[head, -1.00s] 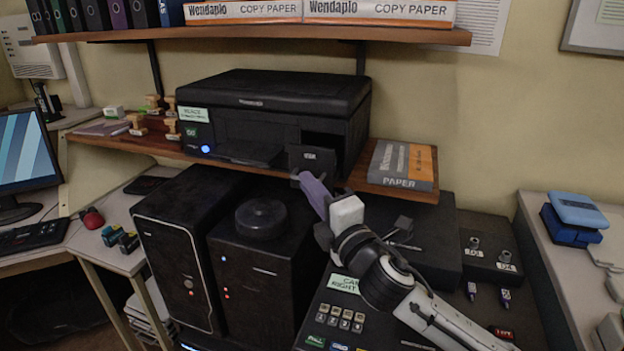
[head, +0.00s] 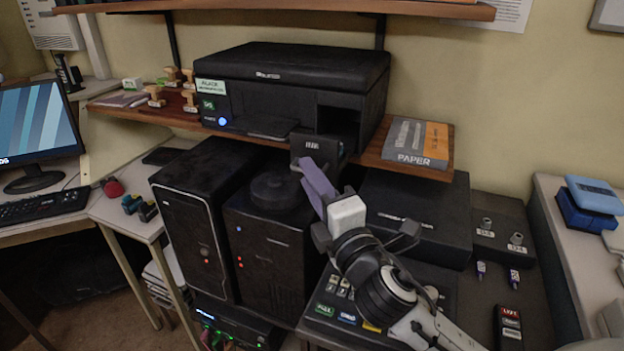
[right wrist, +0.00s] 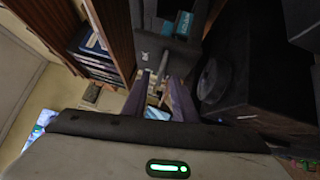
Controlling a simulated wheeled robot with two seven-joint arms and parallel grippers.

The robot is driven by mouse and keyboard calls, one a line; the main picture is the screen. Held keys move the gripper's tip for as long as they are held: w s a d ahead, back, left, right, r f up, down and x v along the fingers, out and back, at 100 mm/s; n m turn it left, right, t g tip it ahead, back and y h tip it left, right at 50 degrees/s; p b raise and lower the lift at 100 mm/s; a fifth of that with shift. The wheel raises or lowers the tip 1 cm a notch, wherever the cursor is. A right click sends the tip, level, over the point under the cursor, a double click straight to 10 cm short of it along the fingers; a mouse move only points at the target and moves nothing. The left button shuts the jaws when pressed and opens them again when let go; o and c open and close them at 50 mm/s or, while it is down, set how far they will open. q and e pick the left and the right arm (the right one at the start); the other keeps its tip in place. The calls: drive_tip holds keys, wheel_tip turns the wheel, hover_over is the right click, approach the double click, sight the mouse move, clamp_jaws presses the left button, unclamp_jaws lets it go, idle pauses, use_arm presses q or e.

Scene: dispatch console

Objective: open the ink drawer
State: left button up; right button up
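The ink drawer (head: 317,148) is a dark box with a small label on its front, at the lower right of the black printer (head: 300,75). It stands pulled out, with a dark opening (head: 340,118) in the printer behind it. My right gripper (head: 306,172) has its purple fingers at the drawer's front. A teal part (right wrist: 183,24) shows inside the drawer. My left gripper is out of view.
The printer stands on a wooden shelf (head: 375,160) with a paper pack (head: 416,143) at its right and stamps (head: 172,78) at its left. Below are two black towers (head: 195,210) and a round dark object (head: 277,190). A keypad panel (head: 345,300) lies below my arm.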

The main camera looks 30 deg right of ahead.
drive_tip(key=v, duration=1)
drive_tip(key=shift+s, duration=0.15)
idle(0.4)
